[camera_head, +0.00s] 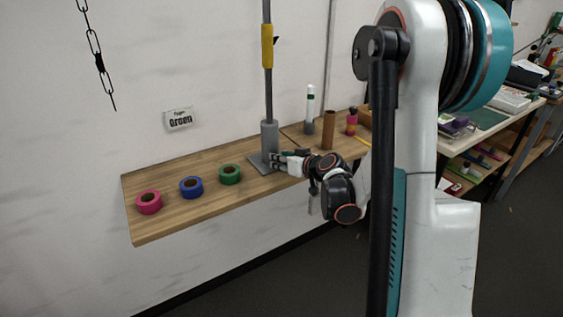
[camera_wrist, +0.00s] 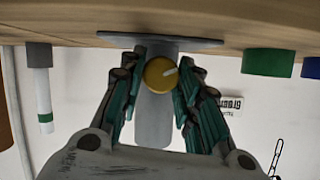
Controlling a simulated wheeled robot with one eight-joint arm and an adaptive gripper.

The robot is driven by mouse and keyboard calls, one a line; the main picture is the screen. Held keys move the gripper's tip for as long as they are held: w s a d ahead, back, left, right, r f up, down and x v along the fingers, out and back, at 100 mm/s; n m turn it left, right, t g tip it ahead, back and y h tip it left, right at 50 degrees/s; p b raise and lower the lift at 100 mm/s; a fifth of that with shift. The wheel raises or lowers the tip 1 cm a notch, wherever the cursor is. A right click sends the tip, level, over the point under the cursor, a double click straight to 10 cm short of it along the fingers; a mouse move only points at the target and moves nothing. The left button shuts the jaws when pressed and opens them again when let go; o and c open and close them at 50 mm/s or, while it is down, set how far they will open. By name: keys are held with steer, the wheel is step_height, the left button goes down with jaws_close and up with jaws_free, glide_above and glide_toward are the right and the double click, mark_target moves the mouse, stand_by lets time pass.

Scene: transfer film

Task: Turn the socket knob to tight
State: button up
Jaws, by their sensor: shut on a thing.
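The yellow knob (camera_wrist: 160,74) sits on the front of the grey socket (camera_wrist: 155,118) in the wrist view, which looks upside down. A pale pointer mark on the knob runs from its middle toward the right and slightly up in that picture. My gripper (camera_wrist: 162,72) is shut on the knob, with one finger on each side. In the head view, the grey socket (camera_head: 269,136) stands upright on a flat base plate (camera_head: 262,166) on the wooden shelf, with a pole rising from it. My gripper (camera_head: 276,162) is low at its front and hides the knob there. No tight marking is legible.
Pink (camera_head: 149,203), blue (camera_head: 191,187) and green (camera_head: 230,174) tape rolls lie left on the wooden shelf (camera_head: 160,224). A brown tube (camera_head: 328,130) and a white-topped tube (camera_head: 310,105) stand right of the socket. A sign (camera_head: 179,119) reading "Green" hangs above; a chain (camera_head: 98,60) hangs left.

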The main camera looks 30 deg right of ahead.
stand_by(0.3)
steer(key=o, duration=1.1)
steer(key=shift+c, duration=0.2)
steer(key=shift+s, duration=0.15)
steer(key=v, duration=1.1)
steer(key=shift+s+r, duration=0.2)
steer(key=shift+s, duration=0.1)
steer(key=shift+d, duration=0.15)
